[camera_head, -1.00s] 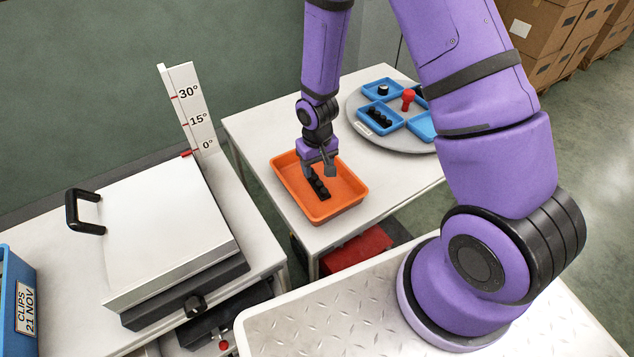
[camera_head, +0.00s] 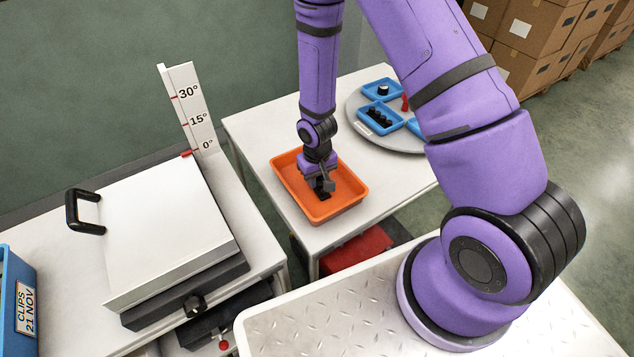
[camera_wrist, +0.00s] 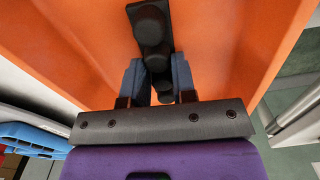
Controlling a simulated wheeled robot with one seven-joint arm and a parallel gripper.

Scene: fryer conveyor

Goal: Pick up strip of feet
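The black strip of feet (camera_wrist: 152,22) lies in the orange tray, with several round feet along it. In the head view a dark end of the strip (camera_head: 324,196) shows below my gripper, and the rest is hidden. My gripper (camera_head: 321,183) is low inside the tray, pointing down. In the wrist view my gripper's two fingers (camera_wrist: 159,77) stand apart, one on each side of the strip. I cannot tell whether both fingers press on it. The far end of the strip reaches out beyond the fingertips.
The orange tray's rim (camera_head: 349,206) surrounds my gripper closely. A grey turntable (camera_head: 359,108) with blue trays (camera_head: 383,113) and a red object (camera_head: 405,102) stands behind on the same white table (camera_head: 258,127). A white-lidded press (camera_head: 165,230) with an angle scale stands at left.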

